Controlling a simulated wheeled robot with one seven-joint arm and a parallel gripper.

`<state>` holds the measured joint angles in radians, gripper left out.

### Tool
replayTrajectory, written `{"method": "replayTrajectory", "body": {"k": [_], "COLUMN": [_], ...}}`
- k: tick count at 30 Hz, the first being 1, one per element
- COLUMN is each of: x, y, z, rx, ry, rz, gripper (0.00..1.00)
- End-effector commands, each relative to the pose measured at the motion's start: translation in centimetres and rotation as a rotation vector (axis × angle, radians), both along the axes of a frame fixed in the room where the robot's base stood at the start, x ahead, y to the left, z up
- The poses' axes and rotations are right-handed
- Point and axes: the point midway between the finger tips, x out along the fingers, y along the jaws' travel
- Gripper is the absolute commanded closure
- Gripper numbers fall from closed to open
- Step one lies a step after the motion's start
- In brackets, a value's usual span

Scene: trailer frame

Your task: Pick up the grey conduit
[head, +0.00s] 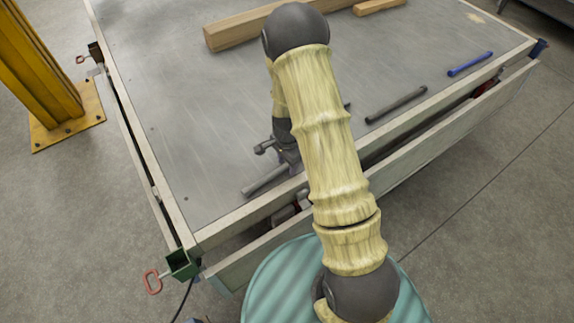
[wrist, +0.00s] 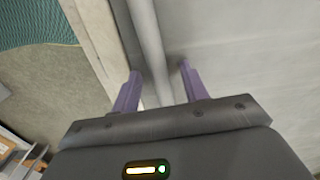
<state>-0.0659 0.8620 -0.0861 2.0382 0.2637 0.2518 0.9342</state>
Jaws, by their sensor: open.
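The grey conduit (head: 264,181) is a light grey tube lying on the flat grey deck (head: 190,120), close to the near wooden edge. My arm and hand cover its right part in the head view. In the wrist view the conduit (wrist: 147,40) runs from the top edge down between the two purple fingers of my gripper (wrist: 160,70). The gripper is open, with one finger on either side of the conduit and gaps showing at both sides. Whether the fingertips reach down to its level I cannot tell.
A dark grey tube (head: 396,104) and a blue tube (head: 470,64) lie along the near edge to the right. A wooden beam (head: 238,31) and a shorter wood piece (head: 378,6) lie farther back. A yellow post (head: 38,70) stands left. The deck's left middle is clear.

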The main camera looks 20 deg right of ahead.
Motion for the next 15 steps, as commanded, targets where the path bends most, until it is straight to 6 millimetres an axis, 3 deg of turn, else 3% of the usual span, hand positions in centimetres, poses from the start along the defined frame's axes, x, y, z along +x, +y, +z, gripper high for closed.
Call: {"method": "replayTrajectory", "body": {"k": [15], "x": [0.01], "y": [0.02], "z": [0.02], "rx": [0.000], "ry": [0.000], "rz": [0.000], "gripper": [0.58]}}
